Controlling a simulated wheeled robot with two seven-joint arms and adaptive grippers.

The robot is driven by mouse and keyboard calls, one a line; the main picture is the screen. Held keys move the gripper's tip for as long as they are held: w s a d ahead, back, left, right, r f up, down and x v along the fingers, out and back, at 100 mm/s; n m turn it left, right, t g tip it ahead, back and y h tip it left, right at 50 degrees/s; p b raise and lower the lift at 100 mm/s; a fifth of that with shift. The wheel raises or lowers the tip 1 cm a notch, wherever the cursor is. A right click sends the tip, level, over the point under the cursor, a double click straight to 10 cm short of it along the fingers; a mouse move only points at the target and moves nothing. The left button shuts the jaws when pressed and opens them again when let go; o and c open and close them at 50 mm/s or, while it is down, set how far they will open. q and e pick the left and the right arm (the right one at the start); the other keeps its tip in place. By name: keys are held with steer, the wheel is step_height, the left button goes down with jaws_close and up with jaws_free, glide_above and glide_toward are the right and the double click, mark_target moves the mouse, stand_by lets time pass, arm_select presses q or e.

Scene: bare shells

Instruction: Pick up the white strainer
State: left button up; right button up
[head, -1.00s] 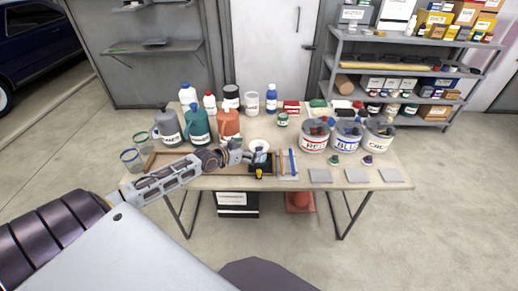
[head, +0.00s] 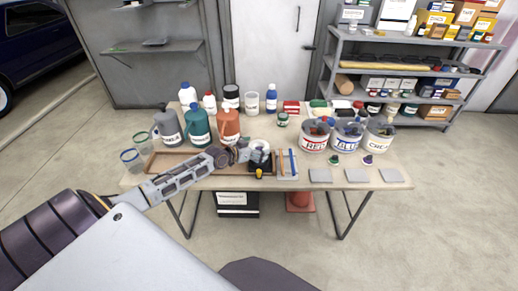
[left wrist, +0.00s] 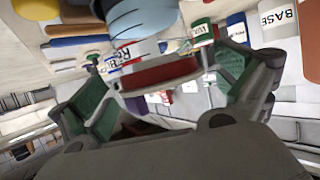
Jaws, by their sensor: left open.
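A small white round piece (head: 260,145), which looks like the white strainer, is near the front middle of the table. My left gripper (head: 255,154) is just in front of it, partly covering it; I cannot tell whether they touch. In the left wrist view the green-padded fingers of my left gripper (left wrist: 153,65) are spread apart, with nothing clearly held between them. The strainer cannot be made out for certain in that view. My right gripper is not in view.
A black item (head: 262,168) with a yellow part is close below the gripper. A tray with brushes (head: 287,165) is to the right. Jugs (head: 197,126) stand behind the arm. Large labelled buckets (head: 314,137) stand at the right. Grey squares (head: 356,175) lie along the front edge.

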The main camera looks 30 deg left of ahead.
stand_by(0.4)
arm_select(q)
steer(key=c, duration=0.8)
steer(key=shift+r, duration=0.1)
steer(key=shift+r, duration=4.95)
